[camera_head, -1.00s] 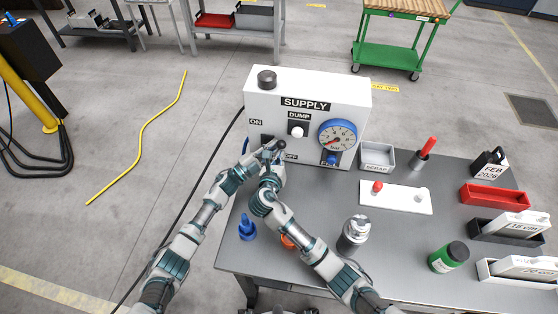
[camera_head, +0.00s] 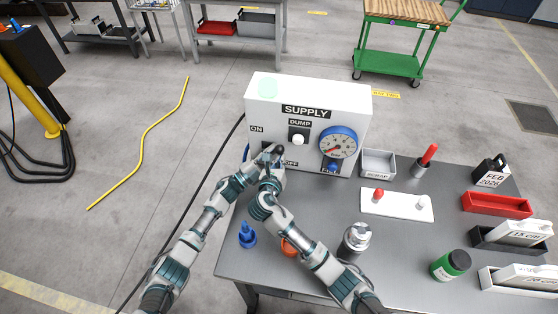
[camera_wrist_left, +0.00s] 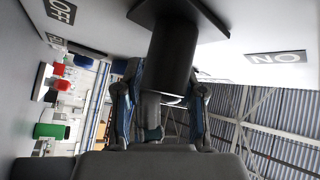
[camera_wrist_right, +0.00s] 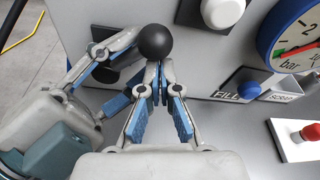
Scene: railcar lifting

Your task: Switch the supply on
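The white supply box (camera_head: 345,105) stands at the back of the grey table. Its black lever sits between the ON label (camera_head: 256,129) and the OFF label (camera_head: 290,162). My left gripper (camera_wrist_left: 165,80) has a finger on each side of the lever's black handle (camera_wrist_left: 172,58) and appears closed on it. In the right wrist view the lever's round black ball end (camera_wrist_right: 155,42) sticks out past those fingers. My right gripper (camera_wrist_right: 158,72) is shut and empty, its fingertips together just below the ball.
The box also carries a white DUMP button (camera_head: 298,139), a blue-rimmed gauge (camera_head: 338,143) and a blue FILL button (camera_wrist_right: 249,90). A scrap tray (camera_head: 378,163), a white plate (camera_head: 396,204), a metal canister (camera_head: 355,238) and a green jar (camera_head: 450,264) stand to the right.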

